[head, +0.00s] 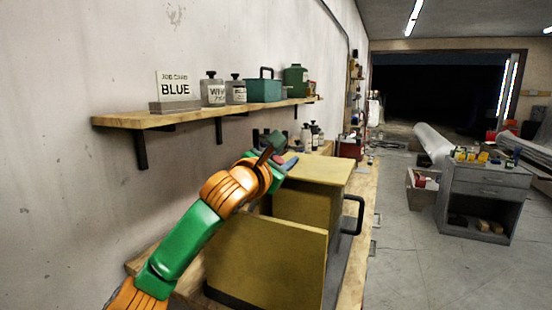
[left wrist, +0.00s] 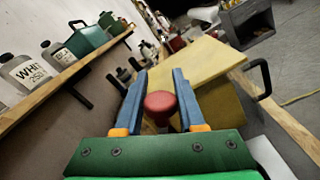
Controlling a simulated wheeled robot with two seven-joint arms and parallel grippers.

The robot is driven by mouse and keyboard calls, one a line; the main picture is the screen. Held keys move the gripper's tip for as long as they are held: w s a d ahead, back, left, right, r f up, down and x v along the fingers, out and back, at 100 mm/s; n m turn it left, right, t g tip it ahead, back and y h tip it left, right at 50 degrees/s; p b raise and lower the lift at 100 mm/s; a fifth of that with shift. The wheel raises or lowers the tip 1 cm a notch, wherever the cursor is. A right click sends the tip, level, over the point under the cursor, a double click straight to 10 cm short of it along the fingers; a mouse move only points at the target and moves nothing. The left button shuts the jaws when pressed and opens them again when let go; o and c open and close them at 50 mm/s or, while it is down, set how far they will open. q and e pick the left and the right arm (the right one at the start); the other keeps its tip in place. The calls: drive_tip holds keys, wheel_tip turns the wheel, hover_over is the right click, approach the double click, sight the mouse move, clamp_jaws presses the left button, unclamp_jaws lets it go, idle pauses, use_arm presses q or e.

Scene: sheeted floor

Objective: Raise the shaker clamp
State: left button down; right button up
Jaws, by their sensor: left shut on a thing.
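The shaker is a yellow box-shaped machine (head: 310,170) on the wooden bench, with an open panel (head: 265,262) in front and a black handle (head: 353,215) on its right side. My left gripper (head: 284,160) is at the shaker's upper left in the head view. In the left wrist view, its blue fingers (left wrist: 161,80) are shut on a red round knob (left wrist: 160,103), which I take as the clamp's knob. The yellow top (left wrist: 190,68) lies just beyond. The rest of the clamp is mostly hidden by my gripper. My right gripper is not in view.
A wall shelf (head: 130,121) above the bench holds a "BLUE" job card (head: 178,87), several bottles and a teal box (head: 265,91). More bottles (head: 312,135) stand behind the shaker.

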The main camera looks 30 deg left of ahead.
use_arm(q)
drive_tip(key=shift+d+f, duration=0.15)
drive_tip(key=shift+d, duration=0.1)
drive_tip(key=c, duration=0.5)
unclamp_jaws()
